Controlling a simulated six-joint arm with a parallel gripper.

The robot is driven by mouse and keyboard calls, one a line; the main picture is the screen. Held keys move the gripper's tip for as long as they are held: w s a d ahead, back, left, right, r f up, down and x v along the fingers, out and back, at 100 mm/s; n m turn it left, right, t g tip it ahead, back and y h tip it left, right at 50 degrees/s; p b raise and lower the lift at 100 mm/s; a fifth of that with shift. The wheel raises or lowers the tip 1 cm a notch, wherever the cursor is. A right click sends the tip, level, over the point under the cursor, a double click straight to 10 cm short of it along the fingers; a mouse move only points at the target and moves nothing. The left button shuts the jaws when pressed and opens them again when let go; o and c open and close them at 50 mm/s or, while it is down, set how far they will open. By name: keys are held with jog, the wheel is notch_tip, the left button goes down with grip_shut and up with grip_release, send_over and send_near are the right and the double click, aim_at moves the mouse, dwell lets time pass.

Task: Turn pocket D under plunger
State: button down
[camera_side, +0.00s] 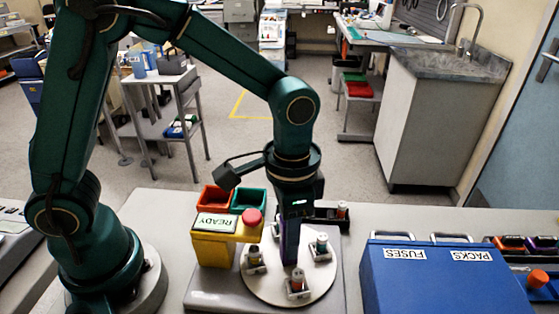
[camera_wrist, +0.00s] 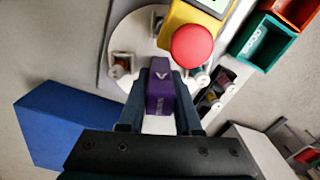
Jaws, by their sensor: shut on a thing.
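A round white turntable (camera_side: 276,289) lies on a grey base, with several small pockets around it. I cannot read which pocket is D. My gripper (camera_wrist: 160,112) is shut on the upright purple handle (camera_wrist: 160,88) over the turntable; the handle also shows in the side view (camera_side: 290,245). A yellow housing (camera_side: 211,251) with a READY screen and a red button (camera_side: 252,216) overhangs the turntable's left rear edge. I cannot make out the plunger.
A red bin (camera_side: 214,197) and a green bin (camera_side: 248,200) stand behind the yellow housing. A black rack (camera_side: 325,221) with small cylinders is behind the turntable. A blue case (camera_side: 440,285) labelled FUSES and PACKS stands to the right.

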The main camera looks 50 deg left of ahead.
jog(key=shift+w+n, duration=0.15)
jog(key=shift+n, duration=7.05)
jog(key=c, duration=0.6)
grip_release()
